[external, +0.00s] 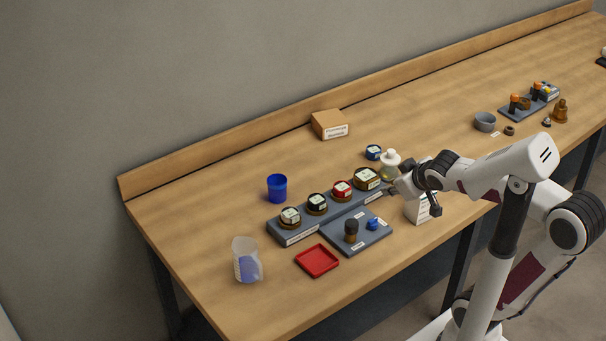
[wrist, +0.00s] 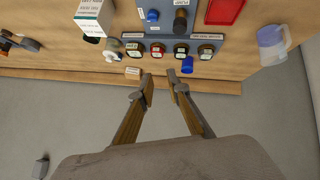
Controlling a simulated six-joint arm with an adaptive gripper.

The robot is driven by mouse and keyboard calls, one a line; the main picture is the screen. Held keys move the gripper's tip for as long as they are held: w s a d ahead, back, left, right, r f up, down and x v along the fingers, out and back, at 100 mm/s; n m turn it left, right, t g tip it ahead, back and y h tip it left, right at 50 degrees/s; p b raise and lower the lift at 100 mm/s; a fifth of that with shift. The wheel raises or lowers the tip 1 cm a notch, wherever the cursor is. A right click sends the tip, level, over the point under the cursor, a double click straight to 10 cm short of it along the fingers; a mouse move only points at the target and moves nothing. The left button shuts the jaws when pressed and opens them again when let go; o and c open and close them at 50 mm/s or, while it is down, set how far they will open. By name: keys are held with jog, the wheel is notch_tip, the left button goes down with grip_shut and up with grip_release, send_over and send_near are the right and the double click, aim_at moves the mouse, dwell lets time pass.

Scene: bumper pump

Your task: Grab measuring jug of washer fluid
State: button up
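The measuring jug (external: 247,262) is a clear, translucent vessel holding blue washer fluid. It stands upright near the left front of the bench in the external view. In the wrist view the jug (wrist: 272,45) is at the upper right, with its handle toward the right. My gripper (wrist: 161,85) is open and empty, with a clear gap between its fingers. In the external view my gripper (external: 412,190) is well to the right of the jug, above the bench near the white box. The two do not touch.
A red tray (external: 317,260), a grey board with a knob (external: 351,230), and a rack of several jars (external: 342,190) lie between jug and gripper. A blue cup (external: 277,188) stands behind. A white box (external: 418,208) and a pale bottle (external: 390,165) are near my gripper.

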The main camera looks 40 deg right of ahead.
jog(key=w+a+n+t+y, duration=0.2)
jog(key=w+a+n, duration=0.1)
jog(key=w, duration=0.6)
jog(key=w+a+n+t+y, duration=0.1)
jog(key=w+a+n+y, duration=0.2)
jog(key=w, duration=0.6)
jog(key=n+g+y, duration=0.9)
jog(key=y, duration=0.1)
send_near(251, 265)
jog(key=s, duration=0.2)
jog(key=shift+s+a+f+g+y, duration=0.15)
jog(key=shift+s+a+g+y, duration=0.2)
jog(key=shift+a+g, duration=0.15)
jog(key=shift+x, duration=1.3)
jog(key=shift+f, duration=0.1)
